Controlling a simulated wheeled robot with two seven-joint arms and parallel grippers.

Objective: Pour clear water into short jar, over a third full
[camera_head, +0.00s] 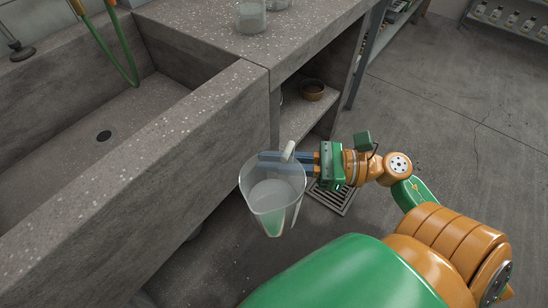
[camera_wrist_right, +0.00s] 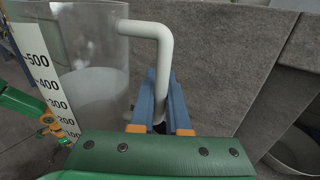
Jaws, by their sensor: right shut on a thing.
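A clear measuring pitcher (camera_head: 272,200) with pale, clear-looking liquid in its lower part hangs in the air in front of the bench, nearly upright. My right gripper (camera_head: 283,162) is shut on its white handle (camera_wrist_right: 155,45). The right wrist view shows the pitcher (camera_wrist_right: 98,50) with a printed scale from 100 to 500; the exact level is hard to read. Two glass jars (camera_head: 250,18) (camera_head: 278,4) stand on the bench top, both cut by the upper picture edge. Which is the short one, and how full, I cannot tell. My left gripper is out of view.
A deep concrete sink (camera_head: 100,130) with a drain and a green hose (camera_head: 122,50) lies at left. Its thick front wall (camera_head: 150,170) rises beside the pitcher. Open floor (camera_head: 450,120) lies right.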

